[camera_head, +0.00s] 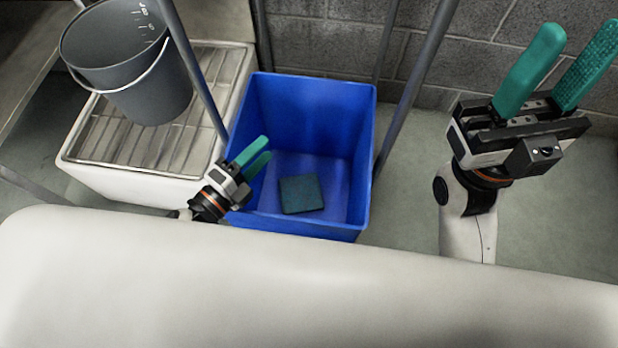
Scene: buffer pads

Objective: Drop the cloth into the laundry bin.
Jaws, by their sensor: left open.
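The laundry bin is a blue, open-topped square tub (308,92) on the floor in the middle of the head view. A dark teal, flat square piece that looks like the cloth (301,194) lies on the bin's floor, near its front side. My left gripper (267,147) is at the bin's left side, with its green fingers over the opening. My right gripper (579,40) is raised at the upper right, away from the bin. Its green fingers are spread and empty.
A grey bucket (128,70) with a wire handle stands on a metal grate (110,148) over a white basin (135,188), left of the bin. Grey posts (415,85) rise around the bin. A grey block wall (515,22) is behind. Floor right of the bin is clear.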

